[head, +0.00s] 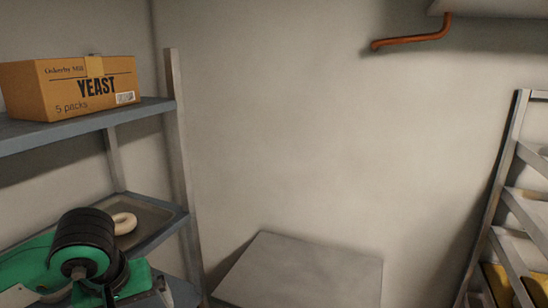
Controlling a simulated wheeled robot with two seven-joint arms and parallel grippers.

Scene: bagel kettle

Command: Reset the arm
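My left arm, green with a black ribbed joint, comes in at the lower left in front of the shelf rack. A small metal part that looks like the end of my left gripper (162,290) shows at the bottom edge; its fingers are not clear enough to tell open from shut. The arm covers part of the lower shelf. My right arm and gripper are out of view.
A pale bagel (124,223) lies on a tray (160,212) on the lower shelf. A yeast box (75,88) stands on the upper shelf (85,122). A grey flat surface (300,272) is bare at bottom centre. A slanted rack (508,165) stands right; an orange pipe (415,40) hangs above.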

